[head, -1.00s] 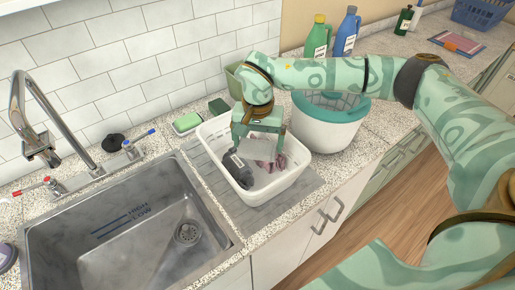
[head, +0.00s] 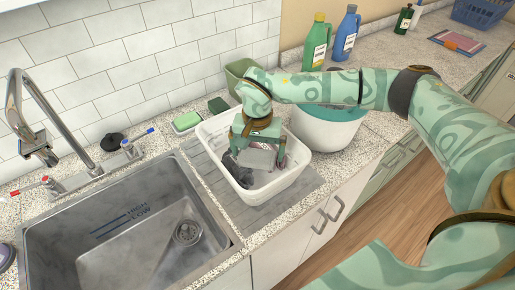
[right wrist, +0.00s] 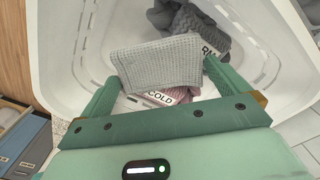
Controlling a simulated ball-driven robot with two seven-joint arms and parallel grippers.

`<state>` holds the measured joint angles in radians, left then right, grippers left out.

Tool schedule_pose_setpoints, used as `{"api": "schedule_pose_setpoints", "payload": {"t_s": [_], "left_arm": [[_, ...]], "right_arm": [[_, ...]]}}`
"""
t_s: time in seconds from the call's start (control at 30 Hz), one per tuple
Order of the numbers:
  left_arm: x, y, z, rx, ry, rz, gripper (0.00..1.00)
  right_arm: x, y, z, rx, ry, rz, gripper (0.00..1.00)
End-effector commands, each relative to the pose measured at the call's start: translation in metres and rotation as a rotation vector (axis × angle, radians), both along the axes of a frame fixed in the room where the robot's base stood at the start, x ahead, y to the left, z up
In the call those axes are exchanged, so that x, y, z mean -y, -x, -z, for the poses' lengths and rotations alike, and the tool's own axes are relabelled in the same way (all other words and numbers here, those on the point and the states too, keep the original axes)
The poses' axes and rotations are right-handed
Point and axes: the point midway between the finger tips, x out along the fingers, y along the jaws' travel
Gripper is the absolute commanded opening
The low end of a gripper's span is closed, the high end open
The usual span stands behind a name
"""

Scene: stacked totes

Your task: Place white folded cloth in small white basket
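The small white basket (head: 285,181) stands on the counter right of the sink; its wall also fills much of the right wrist view (right wrist: 60,45). My right gripper (head: 258,157) points down inside it. In the right wrist view, the light grey-white folded cloth (right wrist: 155,62) spans the gap between the fingers (right wrist: 160,75), with its sides against them. The cloth also shows between the fingers in the head view (head: 257,159). Whether its underside touches the basket's contents cannot be told. My left gripper is not in view.
The basket also holds dark grey cloth (right wrist: 195,25) and pinkish cloth, partly hidden, near a COLD label. A white tub with a teal rim (head: 325,130) stands close right of the basket. The sink (head: 125,225) is left. A green sponge (head: 187,121) and green bin (head: 238,70) are behind.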

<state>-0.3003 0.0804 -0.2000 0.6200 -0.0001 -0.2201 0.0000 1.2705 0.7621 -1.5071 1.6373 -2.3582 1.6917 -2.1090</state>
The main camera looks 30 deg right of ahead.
Motion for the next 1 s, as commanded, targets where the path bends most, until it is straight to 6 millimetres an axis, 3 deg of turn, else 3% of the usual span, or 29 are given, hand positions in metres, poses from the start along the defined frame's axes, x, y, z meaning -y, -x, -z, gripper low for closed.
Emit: {"api": "schedule_pose_setpoints", "payload": {"t_s": [0.17,0.63,0.8,1.0], "left_arm": [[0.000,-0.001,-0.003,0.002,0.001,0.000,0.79],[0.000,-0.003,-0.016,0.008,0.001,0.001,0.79],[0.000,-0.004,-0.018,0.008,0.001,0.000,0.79],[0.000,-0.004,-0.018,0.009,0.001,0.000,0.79]], "right_arm": [[0.000,0.000,-0.011,0.001,-0.001,0.000,1.00],[-0.001,0.000,-0.114,0.003,0.000,-0.001,1.00],[0.000,0.000,-0.129,0.001,0.001,0.000,1.00],[-0.001,0.001,-0.130,-0.001,-0.001,0.000,1.00]]}}
